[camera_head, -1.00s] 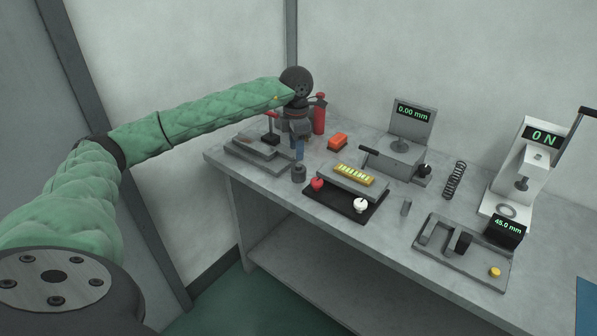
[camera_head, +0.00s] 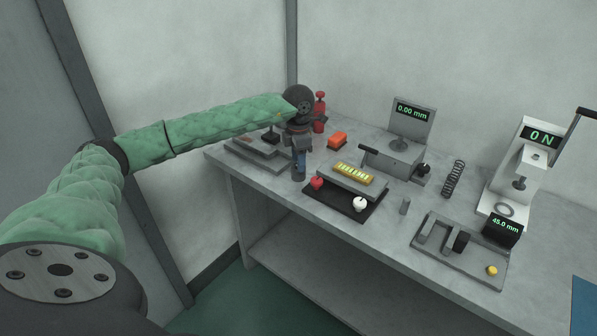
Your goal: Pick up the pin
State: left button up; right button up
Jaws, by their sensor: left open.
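My left gripper (camera_head: 299,160) points down at the table's left front part, its fingers seen nearly edge-on. It is open. Its tips are at a small dark grey cylindrical piece (camera_head: 298,176), whose upper part they hide; I cannot tell whether they touch it. A small plain grey upright cylinder (camera_head: 404,207) stands alone near the middle of the table. Which of these two is the pin I cannot tell for sure. My right gripper is not in view.
Close right of the left gripper is a black tray (camera_head: 335,200) with red and white knobs and a yellow block. A stepped grey fixture (camera_head: 262,152), a red bottle (camera_head: 320,112) and an orange block (camera_head: 337,140) stand nearby. A gauge, spring and press stand further right.

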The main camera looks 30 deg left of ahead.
pick_arm(q)
jog(key=shift+f, duration=0.2)
dwell(0.4)
grip_shut()
